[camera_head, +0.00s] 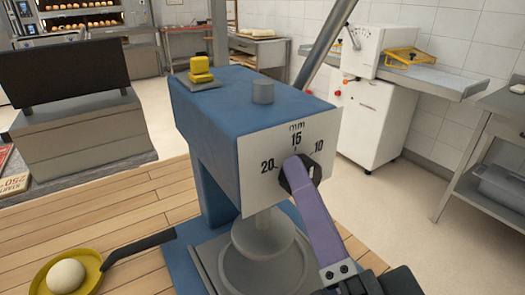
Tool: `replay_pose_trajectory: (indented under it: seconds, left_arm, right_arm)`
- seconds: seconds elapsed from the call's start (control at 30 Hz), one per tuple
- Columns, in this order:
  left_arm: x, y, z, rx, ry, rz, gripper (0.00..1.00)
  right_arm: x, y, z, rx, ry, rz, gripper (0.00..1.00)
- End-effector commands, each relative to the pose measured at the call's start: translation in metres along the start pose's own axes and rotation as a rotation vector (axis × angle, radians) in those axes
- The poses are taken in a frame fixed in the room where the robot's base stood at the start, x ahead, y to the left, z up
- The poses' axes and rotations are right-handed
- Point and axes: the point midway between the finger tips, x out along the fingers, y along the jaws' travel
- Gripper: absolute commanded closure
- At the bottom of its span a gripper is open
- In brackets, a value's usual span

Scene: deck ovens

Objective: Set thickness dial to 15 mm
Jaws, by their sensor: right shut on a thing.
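The blue machine (212,105) stands on a wooden table with a white dial plate (262,190) on its front. The plate reads mm at the top, with 20 at the left, 15 at the top middle and 10 at the right. My right gripper (299,172) comes in from the lower right with a purple finger. It is shut on the black dial knob (315,172), just below the 15 mark. The finger covers most of the knob, so I cannot tell where it points. My left gripper is not in view.
A yellow dish (45,279) with a dough ball (66,276) and a dark handle (140,246) lies at the lower left. A round metal press head (263,240) hangs below the dial. A white machine (372,120) stands on the floor behind, at the right.

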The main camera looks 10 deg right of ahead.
Motion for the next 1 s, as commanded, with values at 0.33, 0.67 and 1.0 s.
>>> replay_pose_trajectory:
  seconds: [0.33, 0.67, 1.0]
  left_arm:
    - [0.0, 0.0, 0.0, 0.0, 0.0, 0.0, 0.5]
    - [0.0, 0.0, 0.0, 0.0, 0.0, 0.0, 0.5]
    - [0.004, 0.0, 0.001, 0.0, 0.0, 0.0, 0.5]
  right_arm:
    - [0.0, 0.0, 0.0, 0.003, 0.0, 0.001, 1.0]
    - [0.0, 0.0, 0.0, 0.002, 0.0, 0.001, 0.21]
    - [-0.012, 0.002, 0.001, 0.001, -0.003, 0.003, 0.21]
